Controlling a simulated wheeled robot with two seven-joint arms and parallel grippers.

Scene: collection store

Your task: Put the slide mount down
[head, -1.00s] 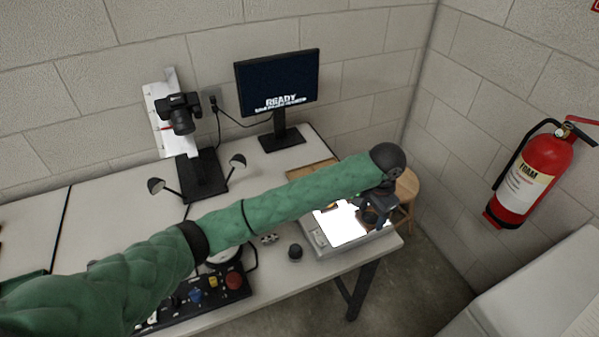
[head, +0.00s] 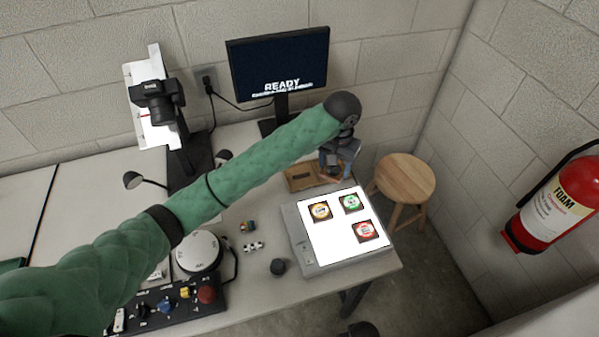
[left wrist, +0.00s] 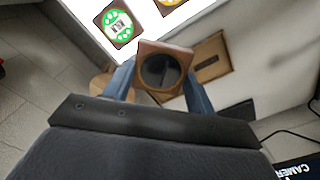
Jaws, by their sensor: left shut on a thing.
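My left gripper (head: 336,160) is behind the light box's far edge, beside the flat wooden tray (head: 300,178). In the left wrist view its blue fingers (left wrist: 160,80) are shut on a slide mount (left wrist: 163,68), a brown square frame with a dark round centre. The arm and gripper mostly hide this mount in the head view. The tray also shows in the left wrist view (left wrist: 212,66), partly behind the held mount. The lit light box (head: 312,232) carries an orange-brown mount (head: 320,211), a green mount (head: 350,203) and a red mount (head: 366,231). My right gripper is not seen.
A monitor (head: 279,68) stands behind the arm, and a camera stand (head: 188,158) with small lamps is left of it. A wooden stool (head: 405,178) stands right of the table.

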